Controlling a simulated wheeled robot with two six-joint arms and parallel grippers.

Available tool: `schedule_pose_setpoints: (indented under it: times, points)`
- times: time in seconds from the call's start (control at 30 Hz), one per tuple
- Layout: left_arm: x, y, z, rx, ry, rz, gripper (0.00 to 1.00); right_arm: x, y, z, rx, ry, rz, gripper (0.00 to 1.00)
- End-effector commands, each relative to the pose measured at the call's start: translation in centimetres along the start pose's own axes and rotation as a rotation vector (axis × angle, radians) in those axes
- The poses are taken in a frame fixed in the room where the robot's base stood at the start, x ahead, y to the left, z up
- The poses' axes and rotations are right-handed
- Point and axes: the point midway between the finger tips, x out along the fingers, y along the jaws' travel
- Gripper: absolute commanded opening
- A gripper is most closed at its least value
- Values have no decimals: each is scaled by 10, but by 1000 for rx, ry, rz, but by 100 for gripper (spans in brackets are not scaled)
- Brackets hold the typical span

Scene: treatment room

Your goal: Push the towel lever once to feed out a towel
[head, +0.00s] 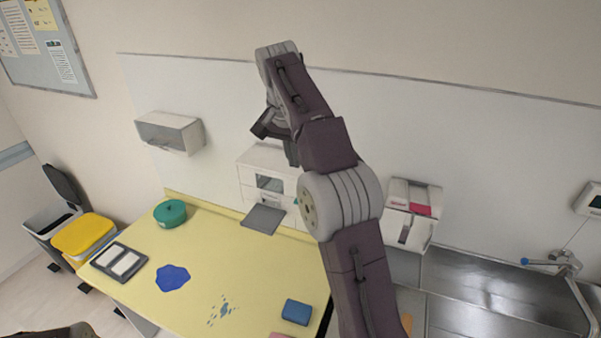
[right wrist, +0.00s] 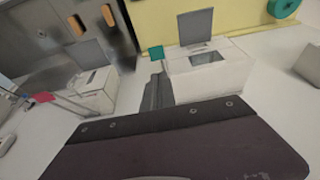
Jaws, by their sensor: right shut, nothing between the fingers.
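The white towel dispenser (head: 262,160) is on the back wall above the yellow counter, with a small window in its front. A dark grey plate (head: 263,219) sticks out below it. A small teal tab (head: 296,201) at its lower right looks like the lever; my arm partly covers that side. In the right wrist view the dispenser (right wrist: 215,82), plate (right wrist: 195,28) and teal tab (right wrist: 156,52) show upside down. My right gripper (head: 277,138) is shut and empty, above and in front of the dispenser. It also shows in the right wrist view (right wrist: 158,92), apart from the tab.
A second white dispenser with a red patch (head: 415,195) hangs right of my arm, beside the steel sink (head: 495,290). A white wall box (head: 170,132) hangs at left. The yellow counter (head: 210,260) carries a teal round container (head: 171,213), blue puddle (head: 172,278) and blue block (head: 297,311).

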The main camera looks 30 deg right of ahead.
Motion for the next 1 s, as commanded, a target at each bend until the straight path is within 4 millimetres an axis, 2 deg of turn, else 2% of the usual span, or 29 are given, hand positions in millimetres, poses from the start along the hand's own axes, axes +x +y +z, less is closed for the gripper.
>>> schedule_pose_setpoints:
  times: [0.03, 0.1, 0.53, 0.67, 0.8, 1.0]
  points:
    - [-14, 0, -1, 0, 0, 0, 0, -4, 1, -4, 1, -16, 16, 0]
    - [-17, 0, -2, 0, -1, 0, 0, -3, 2, -6, 4, -21, 23, 0]
    - [-11, 0, -1, 0, -1, 0, 0, 5, 3, -5, 4, -21, 22, 0]
    - [-1, 0, 0, 0, -1, 0, 0, 26, 4, -3, 4, -23, 24, 0]
    - [7, 0, 1, 0, -1, 0, 0, 56, 5, -3, 4, -23, 24, 0]
    - [8, 0, 1, 0, -1, 0, 0, 97, 6, -2, 3, -23, 24, 0]
